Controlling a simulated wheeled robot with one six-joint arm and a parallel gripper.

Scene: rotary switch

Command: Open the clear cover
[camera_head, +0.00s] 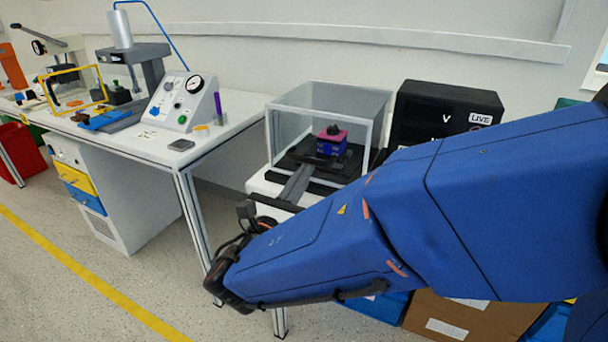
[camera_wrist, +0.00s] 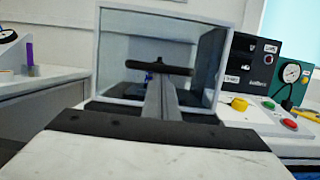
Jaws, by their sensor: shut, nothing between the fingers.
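The clear cover (camera_head: 290,98) is a see-through box with pale edges on a white stand. It appears closed over the rotary switch (camera_head: 331,145), which has a blue body, a pinkish-red top and a black knob. In the wrist view, the cover (camera_wrist: 112,50) is straight ahead. My gripper (camera_head: 308,169) is shut and empty, its grey fingers reaching towards the lower front of the cover. In the wrist view, the fingers (camera_wrist: 160,82) overlap the switch area and partly hide it. I cannot tell whether the tips touch the cover.
A black instrument box (camera_head: 440,108) stands just right of the cover. A workbench (camera_head: 150,138) with a gauge box (camera_head: 184,102) is at the left. In the wrist view, a yellow button (camera_wrist: 239,103) and a red button (camera_wrist: 289,124) lie at the right. Floor is free at lower left.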

